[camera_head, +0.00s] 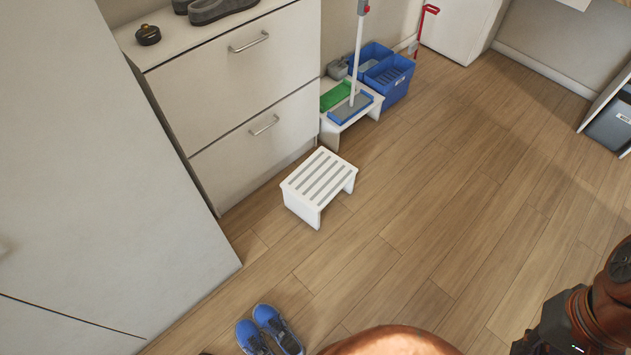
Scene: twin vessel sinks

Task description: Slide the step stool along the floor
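The step stool (319,186) is white with a slatted top and grey strips between the slats. It stands upright on the wooden floor, in front of the white drawer cabinet and a little apart from it. Parts of my own arm show at the bottom edge and the lower right corner, well apart from the stool. My gripper's fingers are not visible in this view.
A white drawer cabinet (240,95) stands behind the stool. A low white bench (333,131) holds a mop (358,50) and a green item. Blue bins (391,79) stand behind. Blue shoes (268,327) lie near the front. The floor (450,190) to the right is clear.

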